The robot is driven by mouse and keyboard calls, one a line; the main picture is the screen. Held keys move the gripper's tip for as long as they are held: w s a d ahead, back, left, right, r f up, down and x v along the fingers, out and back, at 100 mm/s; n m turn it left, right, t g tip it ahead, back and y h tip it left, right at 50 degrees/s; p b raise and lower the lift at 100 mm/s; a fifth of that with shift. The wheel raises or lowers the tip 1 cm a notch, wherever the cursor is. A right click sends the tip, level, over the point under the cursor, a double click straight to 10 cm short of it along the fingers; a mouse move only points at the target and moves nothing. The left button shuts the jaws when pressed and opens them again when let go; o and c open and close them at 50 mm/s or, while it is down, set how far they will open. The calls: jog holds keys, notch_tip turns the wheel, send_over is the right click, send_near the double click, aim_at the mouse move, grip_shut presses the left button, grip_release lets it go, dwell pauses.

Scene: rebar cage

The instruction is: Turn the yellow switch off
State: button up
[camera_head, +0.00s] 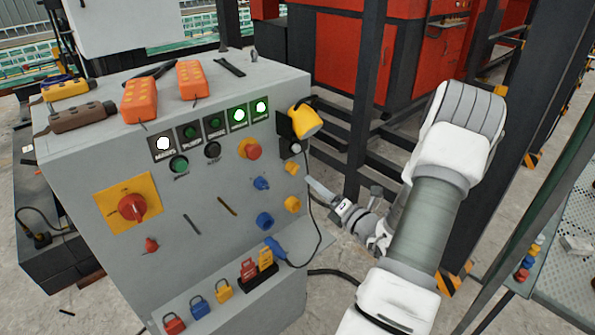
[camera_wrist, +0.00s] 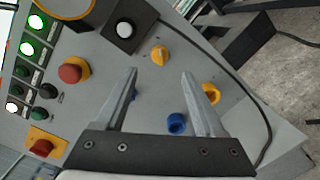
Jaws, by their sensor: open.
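Two yellow knobs sit on the right part of the grey control panel's face. The upper yellow knob (camera_head: 292,168) looks like a turn switch; it also shows in the wrist view (camera_wrist: 159,55). The lower yellow knob (camera_head: 292,204) is partly behind my right finger in the wrist view (camera_wrist: 211,93). Which position either is set to I cannot tell. My gripper (camera_head: 318,188) is open and empty, just off the panel's right side. In the wrist view my fingertips (camera_wrist: 160,73) point toward the upper yellow knob, which shows between and beyond them, apart from both.
Blue knobs (camera_head: 264,220) (camera_head: 261,183) sit left of the yellow ones. A red mushroom button (camera_head: 253,152) on a yellow base is at upper left. A black box with a white button (camera_head: 296,147) and a yellow lamp-like part (camera_head: 305,120) are above. A black cable hangs at the right edge.

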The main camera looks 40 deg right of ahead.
aim_at(297, 170)
jog(key=w, duration=0.9)
jog(key=shift+w, duration=0.25)
jog(key=shift+d, duration=0.1)
grip_shut()
